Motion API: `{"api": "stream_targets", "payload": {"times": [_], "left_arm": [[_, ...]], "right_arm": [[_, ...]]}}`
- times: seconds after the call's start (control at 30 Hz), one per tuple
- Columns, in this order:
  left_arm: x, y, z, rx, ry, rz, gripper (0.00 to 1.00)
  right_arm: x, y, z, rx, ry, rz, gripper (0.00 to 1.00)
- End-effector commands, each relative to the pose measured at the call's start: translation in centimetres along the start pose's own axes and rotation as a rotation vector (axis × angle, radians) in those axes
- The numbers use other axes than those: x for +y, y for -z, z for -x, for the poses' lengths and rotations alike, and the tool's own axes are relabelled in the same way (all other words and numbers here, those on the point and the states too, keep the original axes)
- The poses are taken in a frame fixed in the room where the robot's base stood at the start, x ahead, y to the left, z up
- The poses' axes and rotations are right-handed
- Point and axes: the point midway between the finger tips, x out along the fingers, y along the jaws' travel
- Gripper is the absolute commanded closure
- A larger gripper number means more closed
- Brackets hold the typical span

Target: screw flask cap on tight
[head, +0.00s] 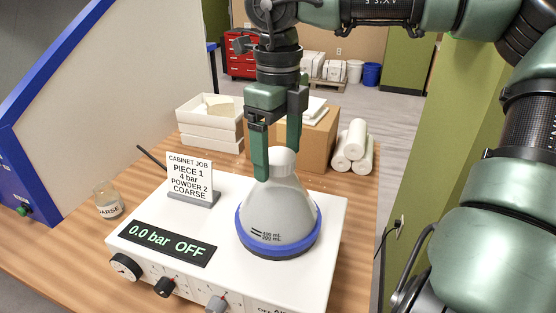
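The flask (278,214) is a grey-white cone with a blue ring around its base. It stands upright on the white machine's top. A pale rounded cap (284,158) sits on its neck; I cannot tell how tightly it is seated. My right gripper (277,164) points down over the flask. Its two green fingers are apart, one in front and to the left of the cap, the other behind and above it. A gap shows between the fingers, and I see no clear grip on the cap. My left gripper is not in view.
The white machine (330,228) has a display reading "0.0 bar OFF" and knobs in front. A job card (190,177) stands left of the flask, and a small jar (108,203) farther left. White trays (209,128), a cardboard box (317,146) and white rolls (354,149) stand behind.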

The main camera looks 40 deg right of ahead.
Motion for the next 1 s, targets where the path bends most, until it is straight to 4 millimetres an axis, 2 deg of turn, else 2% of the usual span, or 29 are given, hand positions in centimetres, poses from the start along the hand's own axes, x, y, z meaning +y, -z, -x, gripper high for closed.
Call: {"api": "stream_targets", "payload": {"times": [0.03, 0.27, 0.3, 0.4, 0.47, 0.5, 0.57, 0.6, 0.87, 1.0], "left_arm": [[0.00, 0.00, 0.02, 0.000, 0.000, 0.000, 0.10], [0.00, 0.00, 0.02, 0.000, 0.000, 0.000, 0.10], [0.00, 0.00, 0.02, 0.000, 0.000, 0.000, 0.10], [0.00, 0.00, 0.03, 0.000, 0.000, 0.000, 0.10], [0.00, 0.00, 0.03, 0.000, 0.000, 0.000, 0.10], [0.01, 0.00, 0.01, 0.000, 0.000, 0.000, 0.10], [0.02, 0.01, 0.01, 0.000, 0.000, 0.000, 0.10], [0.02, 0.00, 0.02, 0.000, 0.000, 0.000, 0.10], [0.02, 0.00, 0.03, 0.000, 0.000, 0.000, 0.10], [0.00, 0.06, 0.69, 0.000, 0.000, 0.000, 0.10]], "right_arm": [[0.00, 0.00, 0.03, 0.000, 0.000, 0.000, 0.32], [-0.01, 0.00, 0.03, 0.000, 0.000, 0.000, 0.96], [-0.01, 0.00, 0.03, 0.000, 0.000, -0.001, 1.00], [-0.01, 0.01, 0.06, 0.000, 0.001, -0.026, 1.00], [-0.04, 0.05, 0.12, 0.001, 0.005, -0.151, 1.00], [-0.04, 0.03, 0.02, 0.001, 0.003, -0.197, 0.40], [-0.02, 0.01, -0.02, 0.001, 0.000, -0.186, 0.23], [-0.01, 0.01, -0.01, 0.001, 0.000, -0.185, 0.20], [0.00, 0.01, 0.01, 0.001, 0.000, -0.183, 0.20], [0.00, 0.00, 0.82, 0.000, 0.000, -0.183, 0.20]]}}
